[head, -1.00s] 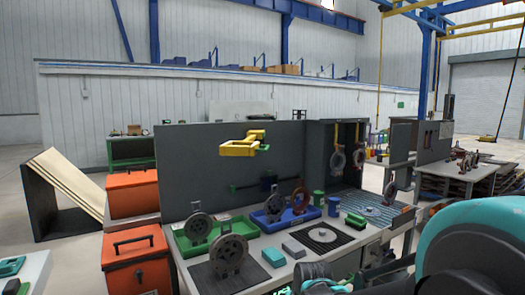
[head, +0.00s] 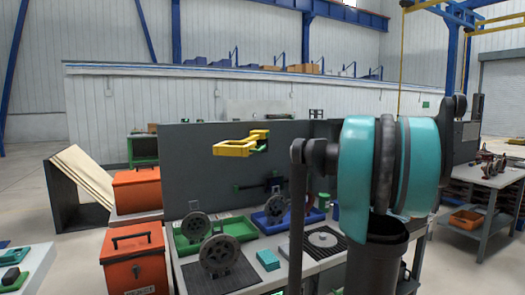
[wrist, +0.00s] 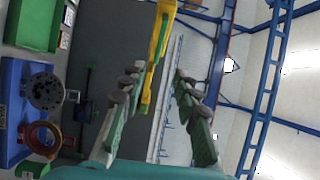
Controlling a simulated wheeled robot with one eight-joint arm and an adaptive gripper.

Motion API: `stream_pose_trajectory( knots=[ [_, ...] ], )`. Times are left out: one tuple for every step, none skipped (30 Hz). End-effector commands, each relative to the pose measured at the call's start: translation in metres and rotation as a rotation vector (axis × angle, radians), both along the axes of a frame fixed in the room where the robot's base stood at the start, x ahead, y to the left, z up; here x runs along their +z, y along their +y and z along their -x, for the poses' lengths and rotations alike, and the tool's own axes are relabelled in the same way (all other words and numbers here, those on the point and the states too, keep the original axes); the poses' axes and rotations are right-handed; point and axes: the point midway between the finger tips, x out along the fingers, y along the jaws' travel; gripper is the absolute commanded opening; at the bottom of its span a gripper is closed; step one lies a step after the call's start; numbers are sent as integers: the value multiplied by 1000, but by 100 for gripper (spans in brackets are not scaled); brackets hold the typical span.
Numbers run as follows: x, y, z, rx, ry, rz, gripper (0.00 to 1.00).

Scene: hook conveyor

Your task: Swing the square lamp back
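The square lamp (head: 233,149) is a yellow square frame on a yellow arm. It stands out from the upper part of the dark grey panel (head: 195,168), with a green part (head: 262,144) at its right end. In the wrist view the yellow lamp (wrist: 160,38) shows edge-on, running from the top edge down between my fingers in the picture. My gripper (wrist: 157,76) is open, its two grey-and-green fingers apart. I see no contact with the lamp, and its distance is hard to judge. My fingers cannot be made out in the head view.
Below the panel, a bench holds a green tray (head: 186,244), a blue tray (head: 262,222) and grey discs (head: 220,256). Orange boxes (head: 133,264) stand at the left. My teal arm hides the bench's right part.

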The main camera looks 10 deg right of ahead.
Motion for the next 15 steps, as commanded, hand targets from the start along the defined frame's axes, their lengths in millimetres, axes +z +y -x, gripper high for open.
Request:
stream_pose_trajectory(
  knots=[
    [1,3,-3,2,-1,-1,31],
    [1,6,-5,2,-1,-1,31],
    [0,9,-8,3,-1,-1,31],
    [0,13,-11,4,-1,-1,31],
    [0,17,-14,5,-1,-1,31],
    [0,22,-19,5,-1,-1,31],
    [0,26,-23,5,0,0,31],
    [0,31,-27,6,0,0,31],
    [0,36,-33,5,0,0,31],
    [0,41,-37,6,0,0,31],
    [0,45,-42,5,0,0,31],
    [0,51,-47,6,0,0,31],
    [0,55,-51,5,0,0,31],
    [0,59,-55,5,1,1,31],
    [0,65,-61,6,1,1,31]
  ],
)
